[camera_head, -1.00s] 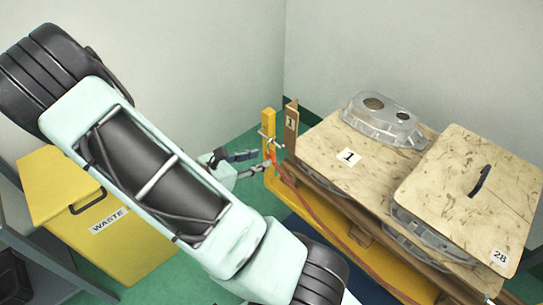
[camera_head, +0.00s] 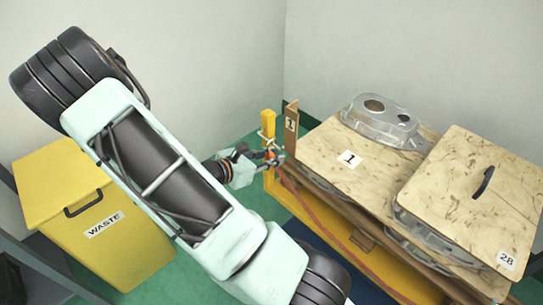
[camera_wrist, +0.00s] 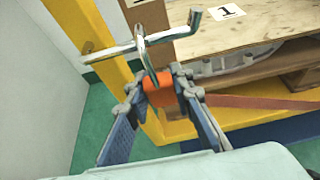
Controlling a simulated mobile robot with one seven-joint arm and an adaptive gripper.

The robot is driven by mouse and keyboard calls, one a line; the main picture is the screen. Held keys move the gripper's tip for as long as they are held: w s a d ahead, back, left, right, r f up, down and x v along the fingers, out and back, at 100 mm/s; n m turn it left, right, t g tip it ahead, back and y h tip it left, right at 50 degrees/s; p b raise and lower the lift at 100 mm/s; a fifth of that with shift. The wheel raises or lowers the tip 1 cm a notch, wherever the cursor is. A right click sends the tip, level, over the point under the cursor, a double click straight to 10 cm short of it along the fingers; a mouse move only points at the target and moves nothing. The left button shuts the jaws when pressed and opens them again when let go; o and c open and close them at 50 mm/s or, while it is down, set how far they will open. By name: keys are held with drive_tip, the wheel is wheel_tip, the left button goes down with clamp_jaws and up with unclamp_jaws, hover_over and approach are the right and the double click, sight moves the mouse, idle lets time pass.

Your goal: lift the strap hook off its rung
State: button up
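The strap hook (camera_wrist: 143,45) is a bright metal loop with an orange block (camera_wrist: 157,88) below it. In the wrist view it hangs over the rung (camera_wrist: 110,51), a metal peg with an upturned end that sticks out from a yellow post (camera_wrist: 88,28). My gripper (camera_wrist: 158,84) has its two fingers against the sides of the orange block and looks shut on it. In the head view my gripper (camera_head: 271,156) is at the post beside the rung, and the hook is too small to tell apart there.
A reddish strap (camera_head: 315,204) runs along the yellow rack frame (camera_head: 378,262). Wooden boards (camera_head: 335,140) with castings (camera_head: 381,120) are stacked to the right, close to the post. A yellow waste bin (camera_head: 140,245) stands at left. Walls are behind.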

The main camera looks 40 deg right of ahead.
clamp_jaws()
drive_tip(key=shift+r, duration=0.1)
